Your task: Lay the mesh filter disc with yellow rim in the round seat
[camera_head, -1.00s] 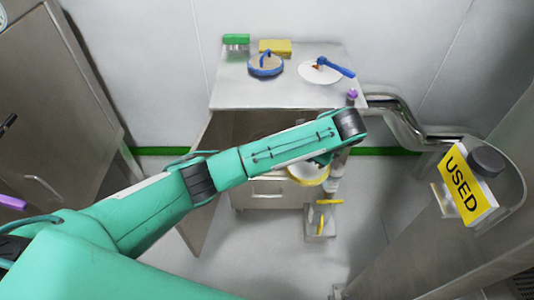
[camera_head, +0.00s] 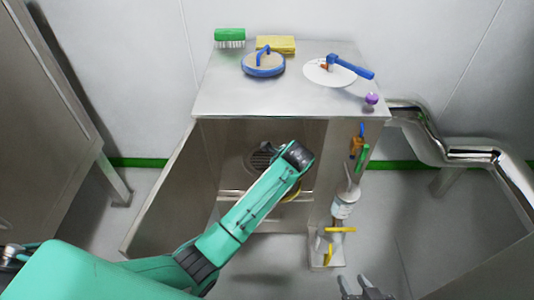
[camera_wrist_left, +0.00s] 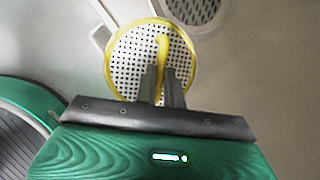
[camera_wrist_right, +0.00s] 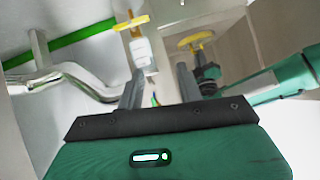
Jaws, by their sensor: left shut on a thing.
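The mesh filter disc (camera_wrist_left: 128,72) has a white perforated face, a yellow rim and a yellow tab. My left gripper (camera_wrist_left: 160,72) is shut on its tab, inside the open cabinet. In the head view my left wrist hides most of the disc; a bit of yellow rim (camera_head: 294,194) shows. The round seat (camera_head: 258,160), with a dark grille, is at the cabinet's back, beyond my left wrist. It shows partly in the left wrist view (camera_wrist_left: 194,10), apart from the disc. My right gripper (camera_head: 366,290) is open and empty, low right of the cabinet; its fingers show in its wrist view (camera_wrist_right: 160,85).
The cabinet top (camera_head: 225,95) holds a green brush (camera_head: 230,36), yellow sponge (camera_head: 276,44), blue-rimmed lid (camera_head: 263,64), white disc with blue handle (camera_head: 325,72) and purple knob (camera_head: 371,99). The cabinet door (camera_head: 165,190) stands open left. Yellow-handled valves (camera_head: 340,230) and steel pipes (camera_head: 440,145) are right.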

